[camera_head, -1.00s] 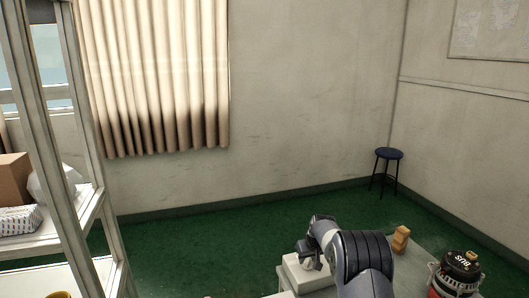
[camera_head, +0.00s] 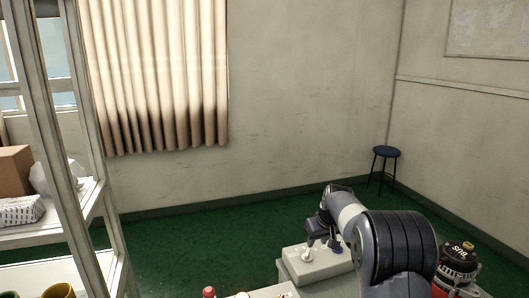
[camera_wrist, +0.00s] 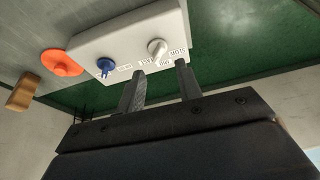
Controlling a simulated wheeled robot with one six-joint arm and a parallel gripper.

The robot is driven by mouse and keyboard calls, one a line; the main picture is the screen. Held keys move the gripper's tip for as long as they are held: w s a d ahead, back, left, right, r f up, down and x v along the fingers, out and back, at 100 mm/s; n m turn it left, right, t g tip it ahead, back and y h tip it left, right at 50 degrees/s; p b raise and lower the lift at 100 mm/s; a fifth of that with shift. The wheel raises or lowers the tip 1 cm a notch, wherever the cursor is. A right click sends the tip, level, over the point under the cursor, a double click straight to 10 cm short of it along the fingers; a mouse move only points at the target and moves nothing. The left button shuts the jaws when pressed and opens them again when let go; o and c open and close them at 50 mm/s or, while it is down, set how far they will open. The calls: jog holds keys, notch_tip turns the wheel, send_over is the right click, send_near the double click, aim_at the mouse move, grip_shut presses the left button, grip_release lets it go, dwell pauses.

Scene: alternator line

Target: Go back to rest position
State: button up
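My gripper (camera_head: 318,236) is at the white control box (camera_head: 318,268) on the table in the head view. In the wrist view my gripper's two fingers (camera_wrist: 160,68) are spread with a gap and nothing between them. The control box (camera_wrist: 130,38) lies just beyond the fingertips. Its white knob (camera_wrist: 157,48) is near the gap, and I cannot tell whether a finger touches it. My arm is bent over the table.
A red and black alternator (camera_head: 458,262) stands right of my arm. A wooden block (camera_wrist: 22,93) shows in the wrist view. Green floor (camera_head: 200,250) lies open between.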

jog(key=shift+s+r, duration=0.1)
jog(key=shift+s, duration=1)
